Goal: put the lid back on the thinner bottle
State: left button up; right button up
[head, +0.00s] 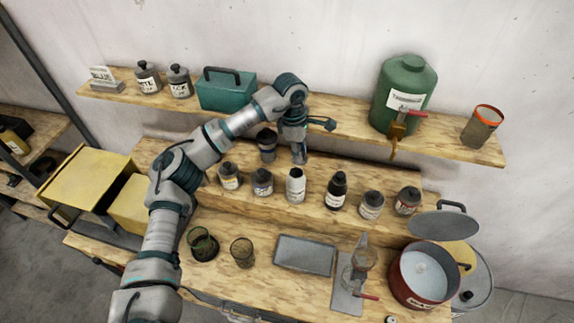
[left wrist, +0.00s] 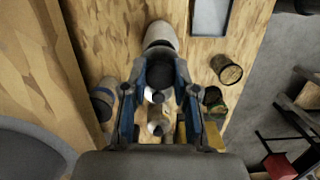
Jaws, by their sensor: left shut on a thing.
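My left gripper (head: 300,157) reaches over the bench and points down above a white bottle (head: 296,187) in the middle of the bottle row. In the left wrist view the gripper (left wrist: 160,80) is shut on a dark round lid (left wrist: 159,70). A pale bottle (left wrist: 162,36) shows just beyond the lid. Lid and bottle look apart, though the gap is hard to judge. My right gripper is not in view.
Dark-capped bottles stand on both sides, including a black one (head: 337,191) to the right and a grey one (head: 262,182) to the left. A green canister (head: 404,92) and a teal box (head: 226,90) sit on the upper shelf. In front are a tray (head: 305,256) and a red pot (head: 398,285).

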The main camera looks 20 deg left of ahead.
pick_arm(q)
jog(key=shift+w+a+r, duration=0.1)
jog(key=shift+w+r, duration=0.05)
jog(key=shift+r, duration=0.15)
jog(key=shift+a, duration=0.15)
jog(key=shift+s+a+f+b, duration=0.35)
jog(key=shift+f+b, duration=0.05)
jog(key=shift+b, duration=0.1)
jog(key=shift+a+f, duration=0.1)
jog(key=shift+f, duration=0.3)
jog(key=f+b, duration=0.2)
jog(key=f, duration=0.1)
jog(key=shift+w+d, duration=0.2)
jog(key=shift+d+f+b, duration=0.2)
jog(key=shift+f+b, duration=0.3)
jog(key=shift+f, duration=0.1)
jog(key=shift+s+f, duration=0.1)
jog(key=shift+f, duration=0.05)
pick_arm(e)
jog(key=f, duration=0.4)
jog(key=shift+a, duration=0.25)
pick_arm(q)
jog(key=shift+a, duration=0.25)
